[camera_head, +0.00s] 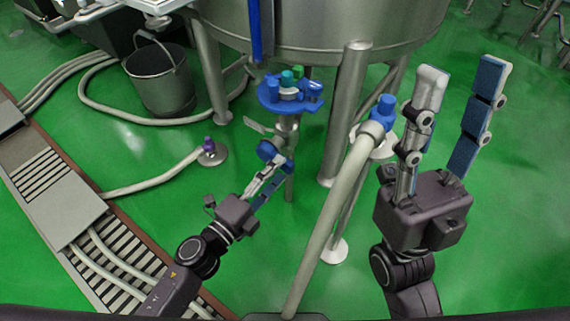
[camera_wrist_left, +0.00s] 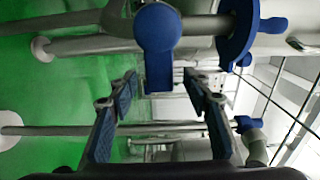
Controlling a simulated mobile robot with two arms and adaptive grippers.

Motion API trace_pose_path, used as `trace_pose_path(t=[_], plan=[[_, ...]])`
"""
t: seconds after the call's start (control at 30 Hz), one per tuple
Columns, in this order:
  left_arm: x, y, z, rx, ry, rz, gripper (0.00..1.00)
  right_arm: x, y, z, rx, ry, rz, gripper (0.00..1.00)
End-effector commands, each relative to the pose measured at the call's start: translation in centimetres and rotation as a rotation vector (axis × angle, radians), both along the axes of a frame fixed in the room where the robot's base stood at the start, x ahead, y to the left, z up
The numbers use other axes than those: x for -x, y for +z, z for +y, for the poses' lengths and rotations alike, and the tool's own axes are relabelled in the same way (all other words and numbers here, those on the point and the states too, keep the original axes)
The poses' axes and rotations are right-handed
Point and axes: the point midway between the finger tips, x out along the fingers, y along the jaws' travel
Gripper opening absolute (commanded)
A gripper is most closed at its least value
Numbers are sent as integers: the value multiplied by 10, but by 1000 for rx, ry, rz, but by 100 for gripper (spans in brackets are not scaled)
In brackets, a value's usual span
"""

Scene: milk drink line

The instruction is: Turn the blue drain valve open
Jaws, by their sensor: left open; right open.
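The blue drain valve (camera_head: 268,151) sits on a metal pipe fitting below the big steel tank, in the middle of the head view. In the left wrist view, its round blue hub and flat lever (camera_wrist_left: 158,42) hang at the top centre. My left gripper (camera_head: 272,178) is just below the valve in the head view. In the left wrist view its fingers (camera_wrist_left: 160,78) are open, and the lever's end shows between the two fingertips with a gap on each side. My right gripper (camera_head: 460,72) is open and empty, raised at the right, away from the valve.
A blue round plate (camera_head: 268,98) with teal and green knobs is just above the valve. A pale pipe (camera_head: 325,225) with a blue cap (camera_head: 385,103) stands between my arms. The steel tank (camera_head: 330,25), its legs, a bucket (camera_head: 160,82) and hoses surround the green floor.

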Motion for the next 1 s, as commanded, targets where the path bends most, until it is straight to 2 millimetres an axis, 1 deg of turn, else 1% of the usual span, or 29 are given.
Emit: trace_pose_path(t=[0.03,0.1,0.3,0.63,0.67,1.0], plan=[[-7,1,-5,0,0,-2,45,3,0,-1,-4,1,-11,41],[-15,0,-10,0,0,-2,45,5,0,-1,-8,2,-24,41],[-28,-1,-20,0,0,0,45,10,0,-3,-14,3,-45,41],[-31,0,-22,0,1,1,45,11,0,-3,-16,4,-49,41],[-31,0,-22,0,1,1,43,11,0,-3,-16,4,-49,41],[-31,-1,-22,0,1,1,5,11,0,-3,-17,3,-48,41]])
